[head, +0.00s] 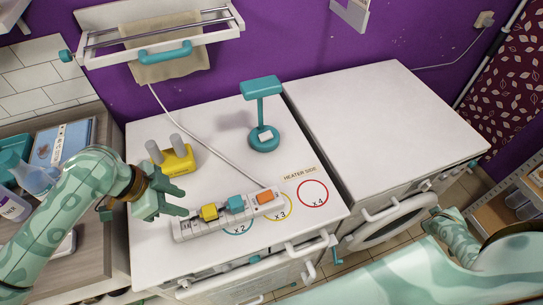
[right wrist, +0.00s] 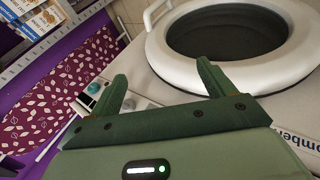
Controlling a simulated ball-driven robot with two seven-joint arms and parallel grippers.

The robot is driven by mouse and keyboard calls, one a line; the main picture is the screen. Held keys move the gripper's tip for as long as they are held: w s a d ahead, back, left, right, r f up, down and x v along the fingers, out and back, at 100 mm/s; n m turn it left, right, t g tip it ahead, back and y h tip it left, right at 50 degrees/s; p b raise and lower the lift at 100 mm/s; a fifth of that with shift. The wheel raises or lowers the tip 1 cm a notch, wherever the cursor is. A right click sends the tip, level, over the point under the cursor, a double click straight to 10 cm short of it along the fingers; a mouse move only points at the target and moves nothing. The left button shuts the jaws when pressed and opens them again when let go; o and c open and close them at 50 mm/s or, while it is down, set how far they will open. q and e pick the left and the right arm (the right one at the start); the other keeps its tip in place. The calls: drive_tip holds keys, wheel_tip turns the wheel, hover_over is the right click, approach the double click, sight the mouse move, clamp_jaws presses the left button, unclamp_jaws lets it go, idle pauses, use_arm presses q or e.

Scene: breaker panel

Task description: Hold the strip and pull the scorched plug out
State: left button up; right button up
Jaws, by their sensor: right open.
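A white power strip (head: 192,230) lies along the front of the white worktop in the head view. A yellow plug (head: 209,212), a teal plug (head: 235,204) and an orange block (head: 265,197) sit on it in a row. I cannot make out scorch marks on any of them at this size. My left gripper (head: 184,202) is at the left end of the strip, close to the yellow plug, its fingers apart with nothing seen between them. My right gripper (right wrist: 165,84) is open and empty in the right wrist view, away from the strip.
A yellow block with two grey posts (head: 177,160) and a teal lamp (head: 264,138) stand behind the strip. A white cord (head: 205,147) runs to it. A red ring (head: 313,193) marks clear worktop at its right. A round white-rimmed door (right wrist: 165,40) is near my right gripper.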

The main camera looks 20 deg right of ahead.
drive_tip(key=w+d+r+m+t+h, duration=0.1)
drive_tip(key=w+d+r+m+h, duration=0.3)
drive_tip(key=d+r, duration=0.95)
drive_tip(key=w+a+r+n+t+y, duration=0.1)
drive_tip(key=w+a+r+t, duration=0.1)
drive_tip(key=w, duration=0.3)
drive_tip(key=w+a+r+t, duration=0.2)
drive_tip(key=w, duration=0.3)
drive_tip(key=w+a+r+n+t+y, duration=0.1)
drive_tip(key=w+a+r+t, duration=0.1)
drive_tip(key=w, duration=0.3)
drive_tip(key=shift+a+r+n+y, duration=0.1)
drive_tip(key=shift+r+n+y, duration=0.2)
drive_tip(key=shift+r, duration=0.25)
drive_tip(key=w+a+r+m+t, duration=0.3)
drive_tip(key=w+a+r+t, duration=0.6)
drive_tip(key=w+a+r, duration=0.5)
drive_tip(key=s+a+r+m+g+h, duration=0.1)
drive_tip(key=a+r+m+h, duration=0.3)
drive_tip(key=r+m+h, duration=0.45)
drive_tip(key=m+g+y, duration=0.6)
drive_tip(key=g+y, duration=1.1)
drive_tip(key=g, duration=0.1)
hover_over(272, 193)
wheel_tip(272, 193, down, 12)
drive_tip(key=shift+n, duration=0.25)
wheel_tip(272, 193, down, 16)
